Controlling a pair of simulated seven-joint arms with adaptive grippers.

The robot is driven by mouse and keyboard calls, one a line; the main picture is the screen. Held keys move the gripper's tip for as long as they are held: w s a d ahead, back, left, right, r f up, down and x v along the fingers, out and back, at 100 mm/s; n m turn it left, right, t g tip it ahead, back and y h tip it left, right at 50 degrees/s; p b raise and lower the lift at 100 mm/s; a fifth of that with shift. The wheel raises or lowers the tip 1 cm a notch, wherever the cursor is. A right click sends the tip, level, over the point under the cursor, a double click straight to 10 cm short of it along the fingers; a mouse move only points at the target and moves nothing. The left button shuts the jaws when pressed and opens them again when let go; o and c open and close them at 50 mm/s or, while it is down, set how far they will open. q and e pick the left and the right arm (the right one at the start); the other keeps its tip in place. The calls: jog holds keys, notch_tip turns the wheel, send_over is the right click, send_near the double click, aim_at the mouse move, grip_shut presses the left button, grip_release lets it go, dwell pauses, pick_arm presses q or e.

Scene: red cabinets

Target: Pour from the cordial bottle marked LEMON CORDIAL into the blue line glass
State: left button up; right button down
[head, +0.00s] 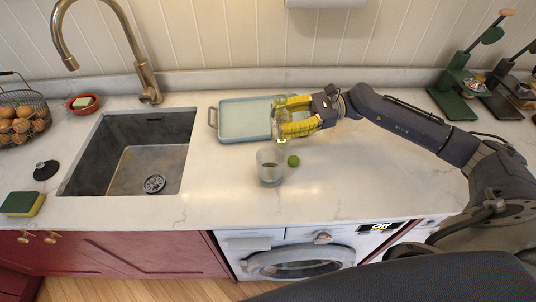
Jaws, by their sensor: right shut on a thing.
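My right gripper (298,116), with yellow fingers, reaches in from the right and is shut on a clear, yellowish bottle (280,118). The bottle looks about upright, in front of the right part of the pale blue tray. No lettering on it can be read, and the fingers hide part of it. A clear glass (270,168) stands upright on the counter, nearer to me than the bottle and slightly left of it. A blue line on the glass cannot be made out, nor whether liquid is inside. My left gripper is not in view.
A small green round thing (293,161) lies just right of the glass. The pale blue tray (235,119) lies behind it. The sink (125,172) with a brass tap (150,94) is at the left. A green stand (455,95) is at the back right. The counter's front middle is clear.

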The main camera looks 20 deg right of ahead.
jog(key=shift+s+a+m+y, duration=0.1)
jog(key=shift+m+y, duration=0.3)
jog(key=shift+m, duration=0.3)
jog(key=shift+f, duration=0.1)
jog(key=shift+m, duration=0.4)
